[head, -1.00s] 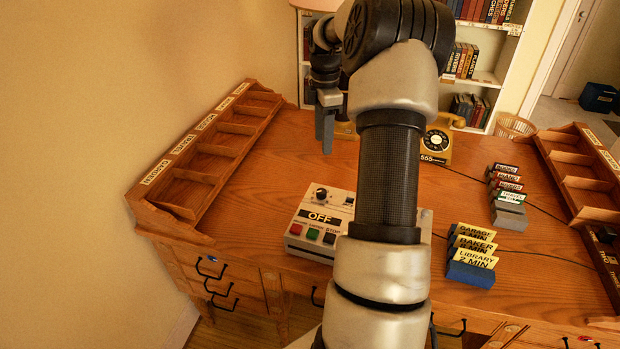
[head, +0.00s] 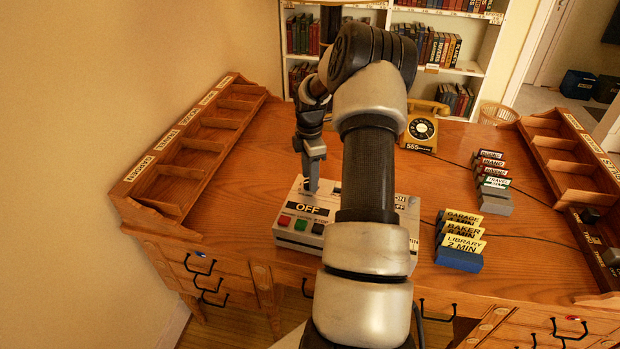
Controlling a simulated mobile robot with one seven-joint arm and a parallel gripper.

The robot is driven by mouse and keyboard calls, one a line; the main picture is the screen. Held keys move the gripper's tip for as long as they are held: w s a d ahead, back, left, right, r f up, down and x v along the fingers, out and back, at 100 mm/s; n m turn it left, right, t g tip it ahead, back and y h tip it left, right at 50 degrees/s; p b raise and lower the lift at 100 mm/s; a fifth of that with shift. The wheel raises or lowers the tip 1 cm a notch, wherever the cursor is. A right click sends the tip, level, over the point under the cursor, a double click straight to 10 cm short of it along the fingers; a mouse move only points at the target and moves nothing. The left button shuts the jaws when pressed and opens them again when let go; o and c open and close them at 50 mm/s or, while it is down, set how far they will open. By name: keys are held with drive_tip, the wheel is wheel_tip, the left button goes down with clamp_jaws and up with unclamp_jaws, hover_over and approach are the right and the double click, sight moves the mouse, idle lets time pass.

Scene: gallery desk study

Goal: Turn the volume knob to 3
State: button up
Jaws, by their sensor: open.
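The grey-white device (head: 290,239) lies on the desk, with a black label reading "OFF" (head: 306,209) and red, green and dark buttons on its sloped face. In the earlier frame a black knob shows above the "OFF" label; now only a small dark edge of it (head: 305,185) shows beside the fingers. My gripper (head: 311,186) points down at that upper left part of the device. Its fingers are seen nearly edge-on, open, at or just above the knob; I cannot tell if they touch it. My arm hides the right middle of the device.
A yellow telephone (head: 421,132) stands behind. Labelled cards in a blue holder (head: 459,259) and a grey holder (head: 496,203) stand to the right. Wooden compartment racks line the left (head: 150,205) and right desk edges. The desk between the left rack and the device is clear.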

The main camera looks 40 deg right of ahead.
drive_tip(key=shift+f, duration=0.5)
drive_tip(key=shift+c, duration=0.2)
drive_tip(key=c, duration=1)
